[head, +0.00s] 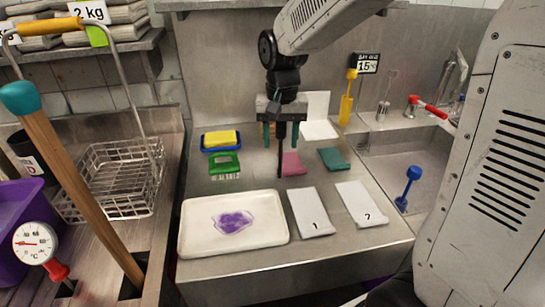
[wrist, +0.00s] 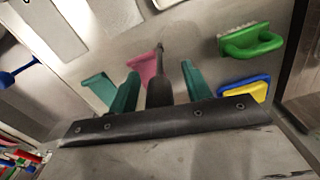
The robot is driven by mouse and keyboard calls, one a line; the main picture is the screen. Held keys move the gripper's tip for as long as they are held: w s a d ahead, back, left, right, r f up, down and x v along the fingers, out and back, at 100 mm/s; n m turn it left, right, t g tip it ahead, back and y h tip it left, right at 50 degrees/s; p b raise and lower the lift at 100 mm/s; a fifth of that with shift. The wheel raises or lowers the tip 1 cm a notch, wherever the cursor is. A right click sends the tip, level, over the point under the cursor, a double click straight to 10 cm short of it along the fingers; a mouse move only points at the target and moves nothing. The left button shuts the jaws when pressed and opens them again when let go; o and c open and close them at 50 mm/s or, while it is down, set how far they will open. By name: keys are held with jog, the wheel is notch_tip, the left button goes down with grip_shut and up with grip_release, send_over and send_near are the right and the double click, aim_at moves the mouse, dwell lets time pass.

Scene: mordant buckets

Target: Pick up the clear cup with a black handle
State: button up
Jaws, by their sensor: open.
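I cannot make out a clear cup with a black handle in either view. My gripper (head: 281,146) hangs over the back of the steel counter, its two teal fingers spread apart. In the wrist view the fingers (wrist: 160,70) are also apart. A dark rod (head: 281,163) points down between them, and it shows in the wrist view too (wrist: 160,87); I cannot tell whether it is part of the gripper. Behind the fingers in the wrist view lie a pink cloth (wrist: 146,64) and a teal cloth (wrist: 100,87).
A green brush (head: 225,161) and a yellow sponge in a blue dish (head: 221,140) are left. A sink (head: 425,170) is right; a wire basket (head: 100,200) stands left.

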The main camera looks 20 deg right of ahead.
grip_shut()
jog(key=shift+r, duration=0.15)
